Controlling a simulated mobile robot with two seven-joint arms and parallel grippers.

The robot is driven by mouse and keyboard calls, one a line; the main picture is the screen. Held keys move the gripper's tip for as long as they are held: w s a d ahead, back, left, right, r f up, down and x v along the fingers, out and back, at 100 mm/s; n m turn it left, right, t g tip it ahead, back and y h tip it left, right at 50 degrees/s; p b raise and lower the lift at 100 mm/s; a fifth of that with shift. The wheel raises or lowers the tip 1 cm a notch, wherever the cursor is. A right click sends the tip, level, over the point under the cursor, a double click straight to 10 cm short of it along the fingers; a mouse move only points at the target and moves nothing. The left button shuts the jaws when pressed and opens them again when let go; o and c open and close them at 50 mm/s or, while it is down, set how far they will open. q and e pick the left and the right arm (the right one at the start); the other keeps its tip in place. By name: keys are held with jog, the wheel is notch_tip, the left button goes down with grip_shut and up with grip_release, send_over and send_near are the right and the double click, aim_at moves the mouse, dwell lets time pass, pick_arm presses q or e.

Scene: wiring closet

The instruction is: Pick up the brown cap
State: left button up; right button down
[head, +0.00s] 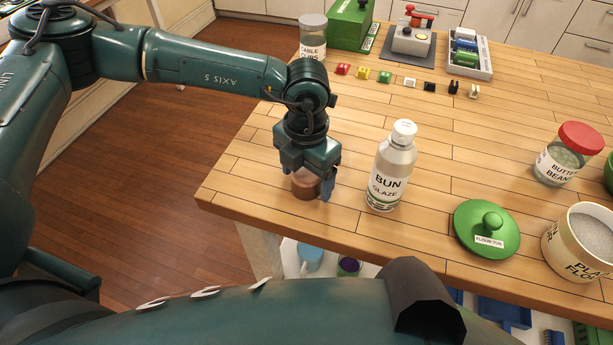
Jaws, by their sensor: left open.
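A small round brown object, which looks like the brown cap (306,190), sits on the wooden worktop near its front left corner. My left gripper (308,184) points down right over it, with its jaws open. One blue finger is at the right side of the brown object. The other finger is mostly hidden, and the gripper body covers the top of the object. I cannot tell whether the fingers touch it. My right gripper is not in view.
A white BUN GLAZE bottle (391,168) stands close to the right of my left gripper. A green lid (486,226), a flour tub (578,245) and a red-lidded jar (568,155) stand farther right. Small coloured clips (384,77) line the back. The worktop (250,190) ends just left.

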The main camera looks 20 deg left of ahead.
pick_arm(q)
jog(key=shift+c, duration=0.3)
jog(key=c, duration=1)
